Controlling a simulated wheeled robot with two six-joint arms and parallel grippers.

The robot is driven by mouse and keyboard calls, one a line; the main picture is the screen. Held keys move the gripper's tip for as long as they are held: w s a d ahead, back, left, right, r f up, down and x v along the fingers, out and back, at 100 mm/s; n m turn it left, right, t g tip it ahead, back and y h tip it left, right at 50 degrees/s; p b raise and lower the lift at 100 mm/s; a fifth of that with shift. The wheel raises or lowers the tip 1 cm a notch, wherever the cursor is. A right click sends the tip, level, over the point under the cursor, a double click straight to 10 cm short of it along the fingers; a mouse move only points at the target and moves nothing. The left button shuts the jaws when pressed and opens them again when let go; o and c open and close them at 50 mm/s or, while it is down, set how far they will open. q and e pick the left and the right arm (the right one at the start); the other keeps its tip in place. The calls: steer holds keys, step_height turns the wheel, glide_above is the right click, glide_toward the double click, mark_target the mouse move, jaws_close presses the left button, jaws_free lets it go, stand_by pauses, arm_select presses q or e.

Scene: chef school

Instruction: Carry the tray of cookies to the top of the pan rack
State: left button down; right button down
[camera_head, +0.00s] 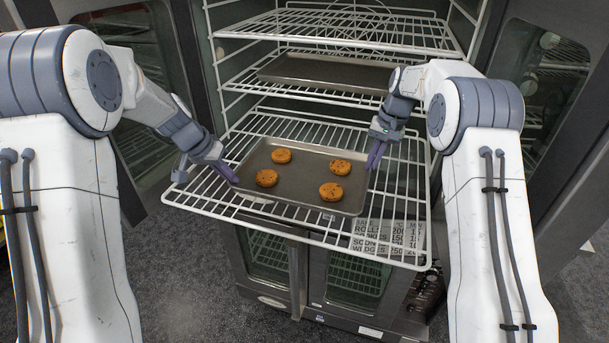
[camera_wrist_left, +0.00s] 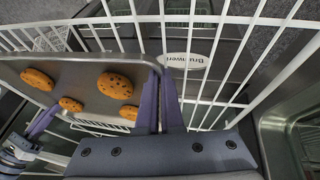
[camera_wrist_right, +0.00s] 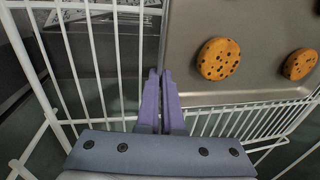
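The grey metal tray (camera_head: 285,208) holds several chocolate-chip cookies and lies on or just above a white wire rack pulled out of an open oven. Cookies also show in the left wrist view (camera_wrist_left: 115,86) and right wrist view (camera_wrist_right: 218,59). My left gripper (camera_head: 207,175) is at the tray's left rim; in the left wrist view its purple fingers (camera_wrist_left: 160,95) close around that rim. My right gripper (camera_head: 377,155) is at the right rim; its fingers (camera_wrist_right: 160,95) pinch the rim in the right wrist view. No pan rack can be made out.
The pulled-out wire rack (camera_head: 405,225) juts toward me. Above it are a rack with an empty dark tray (camera_head: 330,74) and an empty top rack (camera_head: 345,30). Open oven doors (camera_head: 545,85) stand on both sides. A lower oven (camera_head: 345,280) is below; grey floor is at left.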

arm_select(q)
steer(key=shift+r, duration=0.15)
arm_select(e)
steer(key=shift+r, duration=0.15)
